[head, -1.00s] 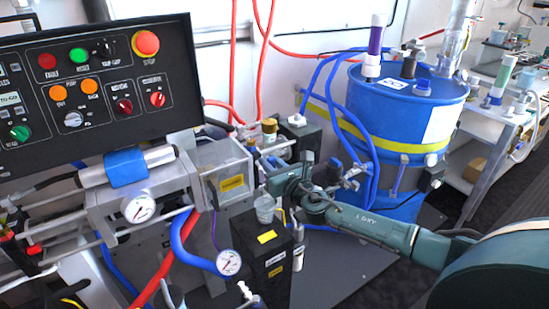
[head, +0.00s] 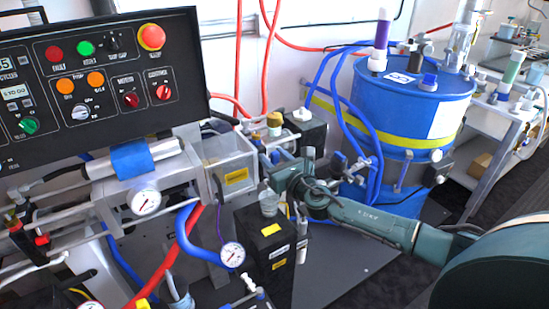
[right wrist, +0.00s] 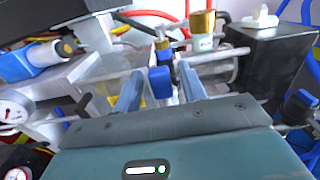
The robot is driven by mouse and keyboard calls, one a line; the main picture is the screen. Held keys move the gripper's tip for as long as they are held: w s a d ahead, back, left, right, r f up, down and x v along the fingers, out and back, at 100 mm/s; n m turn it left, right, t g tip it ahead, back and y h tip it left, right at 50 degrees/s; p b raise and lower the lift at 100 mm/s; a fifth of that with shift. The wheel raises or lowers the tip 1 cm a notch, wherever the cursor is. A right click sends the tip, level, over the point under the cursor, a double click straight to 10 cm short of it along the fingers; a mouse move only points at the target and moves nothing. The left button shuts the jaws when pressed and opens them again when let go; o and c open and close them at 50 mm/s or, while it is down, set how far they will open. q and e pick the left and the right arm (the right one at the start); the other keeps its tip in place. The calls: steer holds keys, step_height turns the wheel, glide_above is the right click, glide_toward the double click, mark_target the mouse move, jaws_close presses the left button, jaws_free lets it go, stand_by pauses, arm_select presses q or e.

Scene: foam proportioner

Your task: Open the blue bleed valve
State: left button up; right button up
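In the right wrist view, a small blue valve handle (right wrist: 160,82) stands upright on a metal fitting near the middle of the picture. My right gripper (right wrist: 160,71) is open, with one finger on each side of this handle. Gaps show between the handle and both fingers; contact is not visible. In the head view my right gripper (head: 272,158) reaches in from the right beside the clear box of the pump unit. My left gripper is in neither view.
The clear box (head: 232,172) and a black container (head: 265,245) stand close to my right gripper. A brass-topped fitting (right wrist: 202,30) and black box (right wrist: 265,60) lie beyond it. A blue drum (head: 410,110) with blue hoses stands to the right. The control panel (head: 100,85) is at left.

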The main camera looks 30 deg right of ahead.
steer(key=shift+s, duration=0.1)
steer(key=s+d+b, duration=0.1)
steer(key=s, duration=1.2)
